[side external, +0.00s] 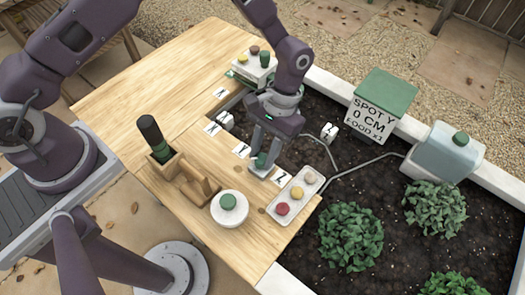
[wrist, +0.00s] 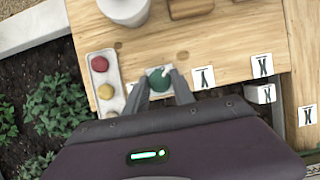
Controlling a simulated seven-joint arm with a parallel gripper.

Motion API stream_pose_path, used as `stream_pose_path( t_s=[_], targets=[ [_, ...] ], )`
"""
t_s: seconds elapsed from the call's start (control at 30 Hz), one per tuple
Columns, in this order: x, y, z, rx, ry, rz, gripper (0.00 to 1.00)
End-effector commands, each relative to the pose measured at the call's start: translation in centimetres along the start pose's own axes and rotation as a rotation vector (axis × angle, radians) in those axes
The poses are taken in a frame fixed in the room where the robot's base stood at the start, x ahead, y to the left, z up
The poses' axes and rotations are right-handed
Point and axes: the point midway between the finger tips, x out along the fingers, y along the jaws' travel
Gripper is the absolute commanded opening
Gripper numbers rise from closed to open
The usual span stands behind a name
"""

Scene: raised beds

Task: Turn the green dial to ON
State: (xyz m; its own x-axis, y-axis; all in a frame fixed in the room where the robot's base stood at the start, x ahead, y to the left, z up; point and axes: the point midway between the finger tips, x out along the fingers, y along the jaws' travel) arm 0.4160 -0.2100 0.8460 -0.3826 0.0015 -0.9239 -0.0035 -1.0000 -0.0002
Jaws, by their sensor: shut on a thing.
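The green dial (wrist: 158,81) is a small round knob with a pale pointer mark, on a light grey plate at the edge of the wooden table. In the side external view, the green dial (side external: 262,159) shows partly between the fingers. My gripper (wrist: 160,84) is shut on it, with one finger on each side. My gripper (side external: 263,158) points down from above in the side external view. No readable ON marking shows.
A white tray with red and yellow buttons (side external: 298,195) sits beside the dial. A white round container with a green knob (side external: 229,207), a wooden holder (side external: 195,187) and marked cards (side external: 212,128) are nearby. Planted soil (side external: 385,195) lies beyond the table edge.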

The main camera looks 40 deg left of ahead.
Motion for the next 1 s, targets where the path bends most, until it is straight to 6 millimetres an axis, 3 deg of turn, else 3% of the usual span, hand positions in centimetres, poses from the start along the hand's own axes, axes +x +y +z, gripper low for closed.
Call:
stream_pose_path(
  t_s=[0.6, 1.0],
  targets=[
    [0.04, 0.38, 0.17, 0.510, -0.002, -0.211, 0.00],
    [0.09, 0.44, 0.22, 0.697, -0.001, -0.289, 0.00]
  ],
)
